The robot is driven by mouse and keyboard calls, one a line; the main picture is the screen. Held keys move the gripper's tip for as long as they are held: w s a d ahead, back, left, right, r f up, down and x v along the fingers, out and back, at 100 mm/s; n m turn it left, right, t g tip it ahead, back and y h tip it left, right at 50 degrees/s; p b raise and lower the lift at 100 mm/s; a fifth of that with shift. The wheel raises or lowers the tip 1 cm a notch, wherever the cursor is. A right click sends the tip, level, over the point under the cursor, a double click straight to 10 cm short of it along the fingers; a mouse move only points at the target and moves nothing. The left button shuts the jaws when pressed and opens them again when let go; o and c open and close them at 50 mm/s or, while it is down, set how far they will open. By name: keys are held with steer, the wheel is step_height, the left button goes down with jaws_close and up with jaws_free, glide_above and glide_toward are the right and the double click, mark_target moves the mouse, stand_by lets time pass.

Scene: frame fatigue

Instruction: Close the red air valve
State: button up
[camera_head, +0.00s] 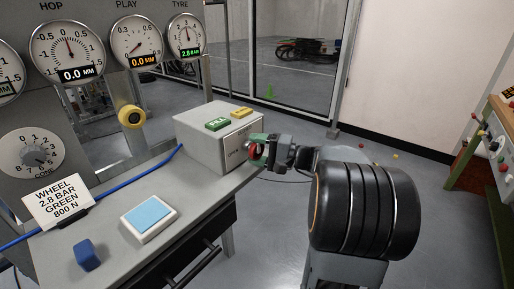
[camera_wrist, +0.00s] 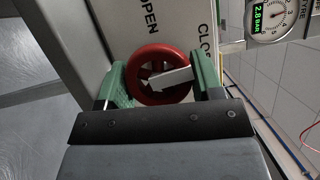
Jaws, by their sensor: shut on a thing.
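The red air valve (camera_wrist: 133,69) is a round handwheel with a white arrow-shaped pointer across it. In the wrist view it sits between the green-padded fingers of my gripper (camera_wrist: 163,82), which is shut on its rim from both sides. The pointer lies nearly level and slightly tilted, its head seeming to point left. The panel behind reads OPEN (camera_wrist: 149,16) at upper left and CLO (camera_wrist: 205,44) at right, the rest hidden. In the head view the valve (camera_head: 254,153) is on the right face of a grey box (camera_head: 198,146), mostly covered by my gripper (camera_head: 262,150).
The box has a green FILL button (camera_head: 217,124) and a yellow button (camera_head: 241,112) on top. The bench (camera_head: 180,222) holds a blue pad (camera_head: 148,214) and a blue block (camera_head: 87,255). The TYRE gauge (camera_head: 187,38) reads 2.8 bar. Floor right of the bench is open.

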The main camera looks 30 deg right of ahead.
steer(key=shift+m+t, duration=0.3)
steer(key=shift+m, duration=0.5)
steer(key=o, duration=0.9)
steer(key=shift+d, duration=0.1)
steer(key=p+v, duration=0.1)
steer(key=v, duration=1.2)
steer(key=shift+s+d+f, duration=0.15)
steer(key=shift+d, duration=0.15)
